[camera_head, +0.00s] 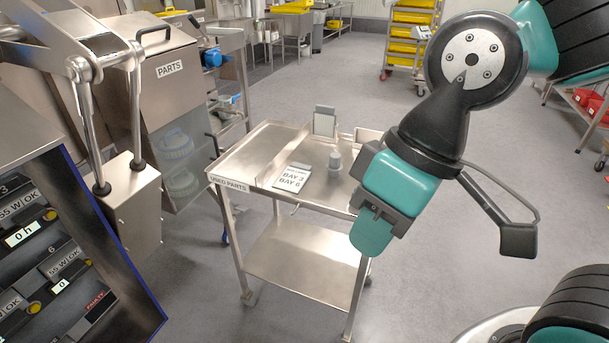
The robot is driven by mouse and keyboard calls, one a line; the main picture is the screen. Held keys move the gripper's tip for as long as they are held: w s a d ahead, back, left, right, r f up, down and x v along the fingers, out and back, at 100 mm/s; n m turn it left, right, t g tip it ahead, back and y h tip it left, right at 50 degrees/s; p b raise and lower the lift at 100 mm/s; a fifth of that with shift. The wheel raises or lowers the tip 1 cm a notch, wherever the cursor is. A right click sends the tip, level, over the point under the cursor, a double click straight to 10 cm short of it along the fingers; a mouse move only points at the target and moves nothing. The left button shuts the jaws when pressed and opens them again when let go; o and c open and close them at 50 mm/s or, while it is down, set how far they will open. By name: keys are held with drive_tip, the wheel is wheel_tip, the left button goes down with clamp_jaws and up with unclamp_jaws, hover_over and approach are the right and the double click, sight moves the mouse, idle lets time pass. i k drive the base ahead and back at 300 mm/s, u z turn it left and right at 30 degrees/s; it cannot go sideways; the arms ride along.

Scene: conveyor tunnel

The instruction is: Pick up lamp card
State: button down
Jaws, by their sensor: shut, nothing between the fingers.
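A white card (292,178) printed "BAY 3" and "BAY 6" lies on the top of a steel cart (240,160); no other lettered card shows on the cart, and I cannot tell for sure that it is the lamp card. My gripper (371,236) is shut and empty. It hangs over the cart's right front corner in the picture, to the right of the card and apart from it. My gripper and arm hide part of the cart's right side.
A small grey cylinder (335,161) stands right of the card. An upright grey plate (325,121) stands behind it. The cart's edge reads "USED PARTS". A steel cabinet (165,85) marked "PARTS" and a dark panel (75,255) stand left.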

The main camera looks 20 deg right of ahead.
sight(294, 177)
drive_tip(key=z, duration=0.6)
drive_tip(key=i, duration=0.5)
drive_tip(key=u, duration=1.5)
drive_tip(key=i, duration=0.5)
